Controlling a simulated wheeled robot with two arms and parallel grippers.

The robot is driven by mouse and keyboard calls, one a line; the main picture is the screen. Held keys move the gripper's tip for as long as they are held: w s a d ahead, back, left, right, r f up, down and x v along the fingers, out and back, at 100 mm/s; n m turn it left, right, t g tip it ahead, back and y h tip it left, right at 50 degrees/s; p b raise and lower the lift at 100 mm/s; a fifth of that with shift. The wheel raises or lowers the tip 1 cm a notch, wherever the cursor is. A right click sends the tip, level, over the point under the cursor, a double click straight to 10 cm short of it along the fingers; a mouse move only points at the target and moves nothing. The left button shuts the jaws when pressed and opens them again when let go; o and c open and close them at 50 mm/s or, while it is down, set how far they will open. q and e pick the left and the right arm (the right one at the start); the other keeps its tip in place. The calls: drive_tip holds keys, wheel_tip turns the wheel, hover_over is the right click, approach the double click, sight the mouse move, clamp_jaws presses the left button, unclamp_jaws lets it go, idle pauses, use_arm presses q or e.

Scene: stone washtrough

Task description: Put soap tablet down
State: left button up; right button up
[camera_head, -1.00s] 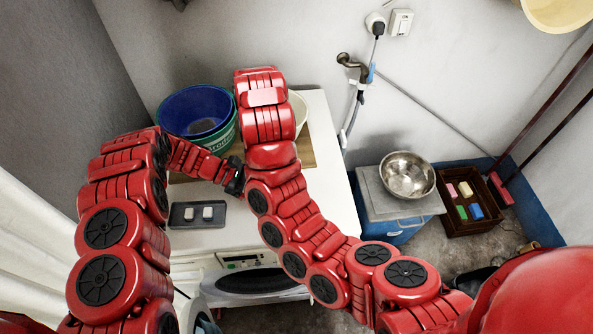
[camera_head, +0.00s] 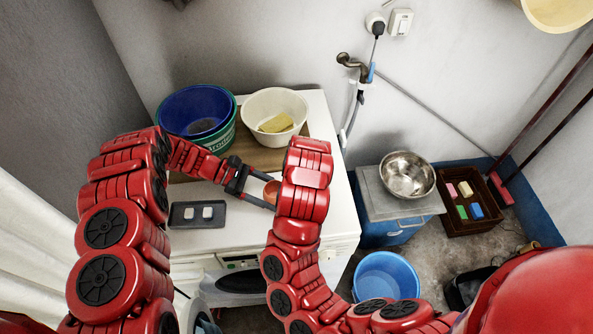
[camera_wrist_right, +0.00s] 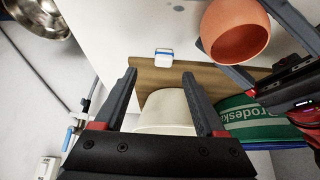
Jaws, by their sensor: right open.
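A white tablet with a blue side (camera_wrist_right: 164,57), which looks like the soap tablet, lies at the edge of the wooden board in the right wrist view. In the head view my right wrist hides that spot. My right gripper (camera_wrist_right: 160,98) is open and empty, its fingers apart above the white bowl's side of the board. My left gripper (camera_head: 257,187) has its fingers on both sides of a terracotta cup (camera_wrist_right: 235,32). The cup also shows partly in the head view (camera_head: 271,190), beside my right wrist. Two white tablets (camera_head: 199,213) lie on a dark tray (camera_head: 180,223).
A white bowl (camera_head: 262,104) with a yellow sponge (camera_head: 277,123) stands on the wooden board (camera_head: 257,158). A blue basin in a green tub (camera_head: 222,140) is left of it. A steel bowl (camera_head: 407,175), blue bucket (camera_head: 385,278) and brown crate (camera_head: 470,225) are at right.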

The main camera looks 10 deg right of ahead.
drive_tip(key=shift+a+x, duration=0.15)
drive_tip(key=shift+x, duration=1.4)
drive_tip(key=shift+a+x, duration=0.15)
drive_tip(key=shift+x, duration=1.4)
clamp_jaws()
